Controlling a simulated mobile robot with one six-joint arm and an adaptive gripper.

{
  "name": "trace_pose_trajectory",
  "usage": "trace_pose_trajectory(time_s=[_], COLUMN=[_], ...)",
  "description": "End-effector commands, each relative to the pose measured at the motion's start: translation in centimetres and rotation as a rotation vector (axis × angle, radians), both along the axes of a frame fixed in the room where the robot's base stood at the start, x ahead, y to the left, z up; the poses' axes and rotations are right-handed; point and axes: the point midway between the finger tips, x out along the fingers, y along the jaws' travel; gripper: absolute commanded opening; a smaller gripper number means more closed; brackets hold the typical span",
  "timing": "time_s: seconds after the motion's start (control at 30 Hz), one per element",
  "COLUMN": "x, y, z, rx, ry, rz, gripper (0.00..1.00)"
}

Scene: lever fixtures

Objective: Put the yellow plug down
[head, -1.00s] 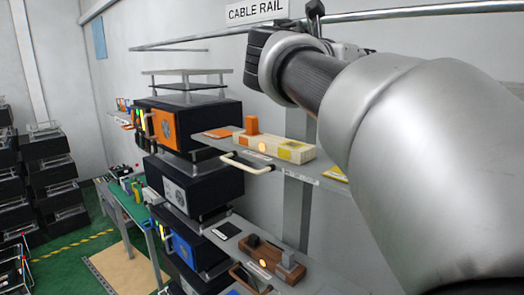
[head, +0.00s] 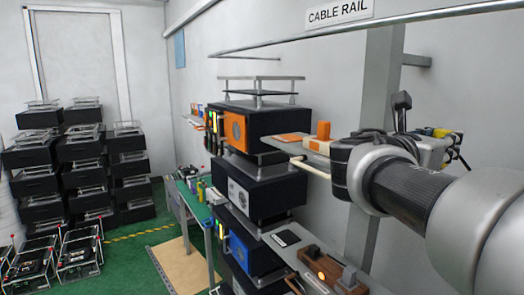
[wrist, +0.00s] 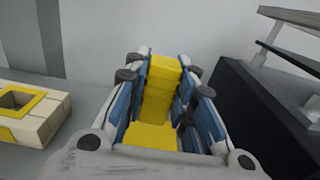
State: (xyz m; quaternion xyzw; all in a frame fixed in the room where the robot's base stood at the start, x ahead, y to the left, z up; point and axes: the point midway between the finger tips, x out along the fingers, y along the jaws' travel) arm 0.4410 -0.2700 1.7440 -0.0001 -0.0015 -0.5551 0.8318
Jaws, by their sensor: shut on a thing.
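The yellow plug (wrist: 158,92) is a blocky piece held upright between the blue-padded fingers of my gripper (wrist: 168,72) in the wrist view. My gripper (head: 438,142) is shut on it and shows at the right of the head view, in front of the wall, where a bit of the yellow plug (head: 440,132) shows. In the wrist view a cream block (wrist: 45,118) with a yellow-rimmed square opening lies to the left, apart from the plug. Whether the plug touches any surface cannot be told.
An orange plug (head: 323,130) stands on the cream block's visible end, on the upper shelf. My arm hides the shelf's right part. Black cabinets (head: 265,185) stand left of my gripper. A lower shelf holds a brown fixture (head: 327,272). A grey post (head: 378,90) rises behind my arm.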

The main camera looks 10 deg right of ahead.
Motion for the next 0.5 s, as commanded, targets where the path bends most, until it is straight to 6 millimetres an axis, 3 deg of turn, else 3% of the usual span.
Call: trace_pose_trajectory(time_s=[0.2,0.5], x=[0.0,0.0], y=[0.0,0.0], z=[-3.4,-3.6], rx=[0.001,0.001], ry=[0.005,0.001], rz=[0.000,0.000], gripper=[0.00,0.00])
